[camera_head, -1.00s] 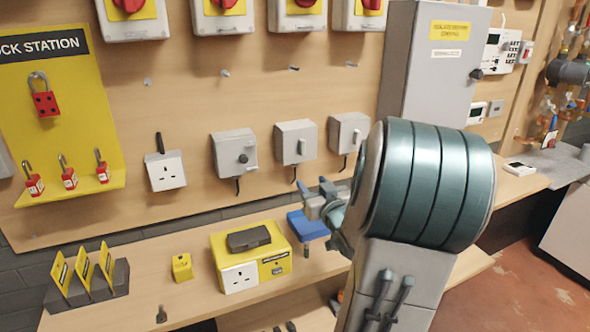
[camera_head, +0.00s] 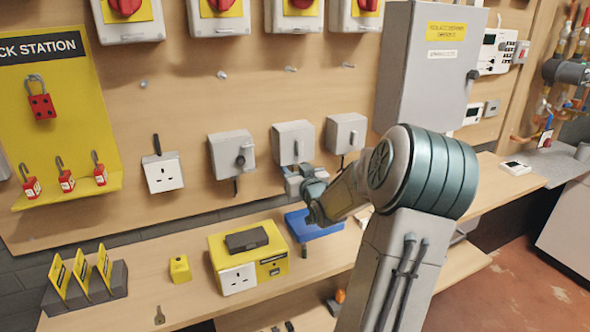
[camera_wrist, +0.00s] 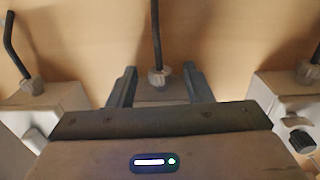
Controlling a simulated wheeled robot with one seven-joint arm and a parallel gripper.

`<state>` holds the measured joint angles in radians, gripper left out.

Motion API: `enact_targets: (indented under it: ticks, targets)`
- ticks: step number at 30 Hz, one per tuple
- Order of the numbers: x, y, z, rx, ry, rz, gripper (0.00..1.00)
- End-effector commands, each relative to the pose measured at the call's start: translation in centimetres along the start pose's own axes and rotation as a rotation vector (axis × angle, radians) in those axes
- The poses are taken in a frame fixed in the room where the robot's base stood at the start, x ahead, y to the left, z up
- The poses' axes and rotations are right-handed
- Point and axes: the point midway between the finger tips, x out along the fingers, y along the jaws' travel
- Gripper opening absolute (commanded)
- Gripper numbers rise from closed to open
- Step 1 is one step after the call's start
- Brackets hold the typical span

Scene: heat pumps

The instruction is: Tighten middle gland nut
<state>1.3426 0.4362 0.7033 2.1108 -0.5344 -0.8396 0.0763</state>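The middle grey box (camera_head: 293,140) is on the wooden wall board between two similar boxes. In the wrist view its gland nut (camera_wrist: 160,77) is a small grey ribbed nut with a dark cable running from it. My gripper (camera_wrist: 158,86) is open. One finger stands on each side of the nut, with a visible gap on both sides. In the head view my gripper (camera_head: 300,180) is just under the middle box, and the nut is hidden there.
A left box (camera_head: 231,152) and right box (camera_head: 345,132) flank the middle one. Their gland nuts (camera_wrist: 32,86) (camera_wrist: 308,72) show in the wrist view. Below are a blue tray (camera_head: 312,227) and a yellow socket box (camera_head: 250,258) on the bench.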

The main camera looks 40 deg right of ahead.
Motion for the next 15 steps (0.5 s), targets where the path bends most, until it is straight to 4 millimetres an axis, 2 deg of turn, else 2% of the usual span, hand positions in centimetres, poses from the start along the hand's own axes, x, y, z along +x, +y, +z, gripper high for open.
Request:
enact_targets:
  ticks: [1,3,5,7,15]
  targets:
    - [-0.02,0.01,0.0,0.0,0.0,0.0,0.35]
    - [-0.02,0.01,-0.01,0.0,0.0,0.0,0.15]
    - [-0.03,0.01,-0.01,0.0,0.0,0.0,0.01]
    - [-0.12,-0.4,-0.01,0.0,0.0,-0.002,0.01]
    - [-0.03,0.03,-0.16,0.001,0.0,-0.027,0.01]
